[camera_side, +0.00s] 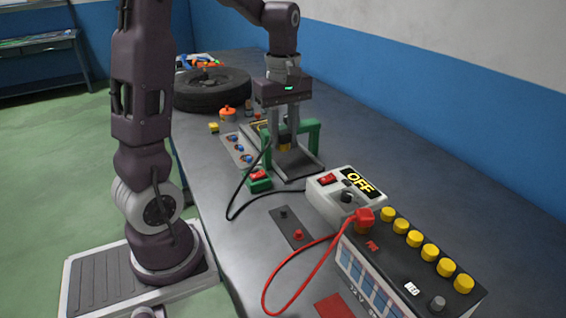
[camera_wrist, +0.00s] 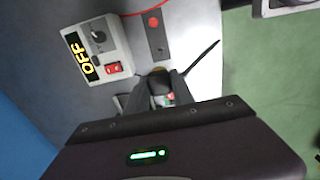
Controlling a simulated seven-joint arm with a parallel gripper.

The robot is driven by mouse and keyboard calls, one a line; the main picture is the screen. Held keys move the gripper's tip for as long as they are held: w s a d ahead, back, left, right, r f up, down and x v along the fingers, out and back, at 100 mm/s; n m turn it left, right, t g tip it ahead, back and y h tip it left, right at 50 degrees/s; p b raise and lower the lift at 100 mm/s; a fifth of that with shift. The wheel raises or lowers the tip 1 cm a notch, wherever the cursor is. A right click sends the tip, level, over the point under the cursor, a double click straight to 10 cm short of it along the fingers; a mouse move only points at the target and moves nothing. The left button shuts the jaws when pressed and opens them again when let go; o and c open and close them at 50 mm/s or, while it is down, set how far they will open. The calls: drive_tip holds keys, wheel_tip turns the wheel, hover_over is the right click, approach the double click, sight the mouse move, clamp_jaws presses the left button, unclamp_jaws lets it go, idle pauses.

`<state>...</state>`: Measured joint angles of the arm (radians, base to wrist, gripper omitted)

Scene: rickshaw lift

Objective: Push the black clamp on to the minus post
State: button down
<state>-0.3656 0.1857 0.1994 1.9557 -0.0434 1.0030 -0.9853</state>
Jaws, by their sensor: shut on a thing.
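My gripper (camera_side: 285,148) is shut over a green-framed stand, behind the charger in the side view. The black clamp (camera_wrist: 160,76) seems to be between its fingers, mostly hidden by them; a black cable (camera_side: 230,205) runs up to it. The battery (camera_side: 400,262) stands at the front right. Its minus post (camera_side: 438,303) is a bare grey stub beside the NEG label, well apart from my gripper. The red clamp (camera_side: 365,216) sits at the battery's POS end.
The charger (camera_side: 347,196), marked OFF, stands between my gripper and the battery. A plate (camera_side: 290,228) with a black and a red peg lies left of it. A red cable (camera_side: 275,277) loops in front. Green uprights (camera_side: 313,136) flank my gripper; a tyre (camera_side: 212,90) lies behind.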

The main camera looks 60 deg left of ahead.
drive_tip(key=r, duration=0.6)
drive_tip(key=shift+w+d+r, duration=0.1)
drive_tip(key=shift+w+d, duration=0.25)
drive_tip(key=w+d+m, duration=0.4)
drive_tip(key=w+d, duration=0.3)
drive_tip(key=d, duration=0.3)
drive_tip(key=m, duration=1)
hover_over(441, 300)
wheel_tip(441, 300, down, 5)
drive_tip(key=shift+n, duration=0.3)
drive_tip(key=shift+f, duration=2.45)
drive_tip(key=shift+s+f, duration=0.1)
drive_tip(key=shift+f, duration=1.6)
drive_tip(key=c, duration=0.8)
unclamp_jaws()
drive_tip(key=shift+o, duration=0.2)
